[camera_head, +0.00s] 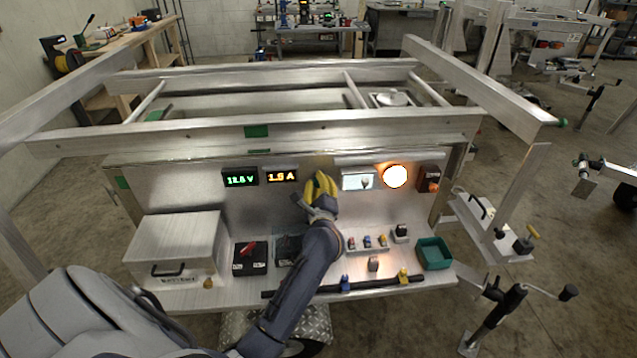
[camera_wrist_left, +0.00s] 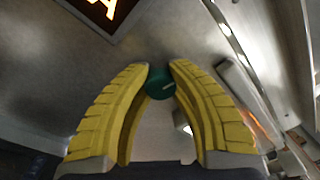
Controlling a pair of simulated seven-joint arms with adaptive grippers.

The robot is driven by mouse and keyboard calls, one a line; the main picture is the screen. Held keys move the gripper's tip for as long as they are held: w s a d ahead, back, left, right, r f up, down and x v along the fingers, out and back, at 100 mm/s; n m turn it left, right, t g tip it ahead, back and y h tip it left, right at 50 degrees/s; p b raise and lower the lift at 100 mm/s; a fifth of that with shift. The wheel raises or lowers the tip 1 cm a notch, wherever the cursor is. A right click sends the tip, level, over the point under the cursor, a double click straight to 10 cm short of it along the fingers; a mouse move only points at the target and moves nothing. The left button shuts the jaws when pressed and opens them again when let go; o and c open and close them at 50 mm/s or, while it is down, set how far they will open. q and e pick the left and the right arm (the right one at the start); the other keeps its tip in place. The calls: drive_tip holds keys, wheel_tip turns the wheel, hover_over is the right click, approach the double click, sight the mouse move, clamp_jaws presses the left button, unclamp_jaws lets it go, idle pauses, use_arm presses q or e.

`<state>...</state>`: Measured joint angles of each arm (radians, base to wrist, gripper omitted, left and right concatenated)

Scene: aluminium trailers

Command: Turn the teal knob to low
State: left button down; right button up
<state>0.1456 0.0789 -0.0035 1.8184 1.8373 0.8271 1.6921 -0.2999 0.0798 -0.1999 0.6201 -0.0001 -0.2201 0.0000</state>
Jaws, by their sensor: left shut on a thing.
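The setting labels around the knob cannot be read. My right gripper is not in view.
The panel carries a green voltage display (camera_head: 240,177), an amber current display (camera_head: 282,175), a white gauge (camera_head: 358,181) and a bright round lamp (camera_head: 395,176). The shelf below holds a metal box (camera_head: 175,245), a black box (camera_head: 250,260), several small coloured parts and a green bin (camera_head: 434,253).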

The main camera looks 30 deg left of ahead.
use_arm(q)
drive_tip(key=shift+n, duration=1.2)
drive_tip(key=c, duration=1.1)
unclamp_jaws()
drive_tip(key=shift+o, duration=0.2)
drive_tip(key=shift+s, duration=0.1)
drive_tip(key=v, duration=1.1)
drive_tip(key=shift+s+d, duration=0.25)
drive_tip(key=shift+s, duration=0.05)
drive_tip(key=shift+f, duration=0.1)
